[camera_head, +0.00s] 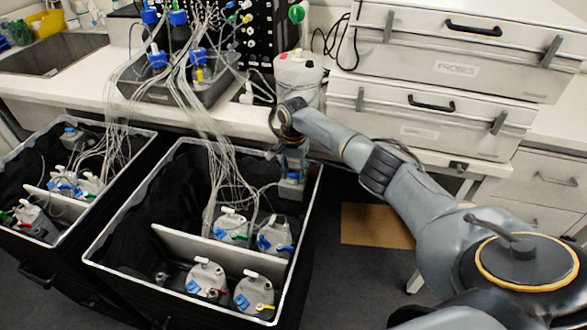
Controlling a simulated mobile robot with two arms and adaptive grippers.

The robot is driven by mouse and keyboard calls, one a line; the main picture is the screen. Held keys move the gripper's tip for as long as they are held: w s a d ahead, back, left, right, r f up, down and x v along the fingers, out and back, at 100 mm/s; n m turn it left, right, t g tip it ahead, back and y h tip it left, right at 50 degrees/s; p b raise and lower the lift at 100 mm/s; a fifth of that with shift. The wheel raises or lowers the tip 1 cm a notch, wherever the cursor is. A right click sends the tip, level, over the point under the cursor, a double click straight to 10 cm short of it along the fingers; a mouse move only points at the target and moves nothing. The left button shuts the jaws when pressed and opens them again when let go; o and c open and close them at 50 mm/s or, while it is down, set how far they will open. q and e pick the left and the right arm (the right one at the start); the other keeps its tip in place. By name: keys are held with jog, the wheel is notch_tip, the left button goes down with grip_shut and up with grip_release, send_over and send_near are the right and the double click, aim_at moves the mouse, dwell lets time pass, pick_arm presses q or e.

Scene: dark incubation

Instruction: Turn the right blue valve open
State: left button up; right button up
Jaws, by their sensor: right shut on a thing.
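My right arm reaches in from the right, and my right gripper (291,186) points down at the back right corner of the right black bin (135,205). It is shut on a small blue part, which looks like a blue valve (293,175); the fingers and most of this part are too small and dark to make out. Other grey containers with blue valves stand in this bin: one (232,227) and another (274,238) behind the white divider (222,248), and two (205,279) in front. My left gripper is not in view.
A second black bin (38,140) with more containers stands at the left. Thin tubes (205,110) run from the bins up to bottles on the white counter (235,122). A white jug (299,72) stands behind my wrist, with white drawer boxes (450,60) to the right.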

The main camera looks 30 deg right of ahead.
jog(key=shift+r+n+p, duration=0.15)
jog(key=shift+n+p, duration=0.55)
jog(key=shift+n, duration=0.5)
jog(key=shift+n+p, duration=0.5)
jog(key=shift+n, duration=1.8)
jog(key=o, duration=1.1)
jog(key=shift+o, duration=0.2)
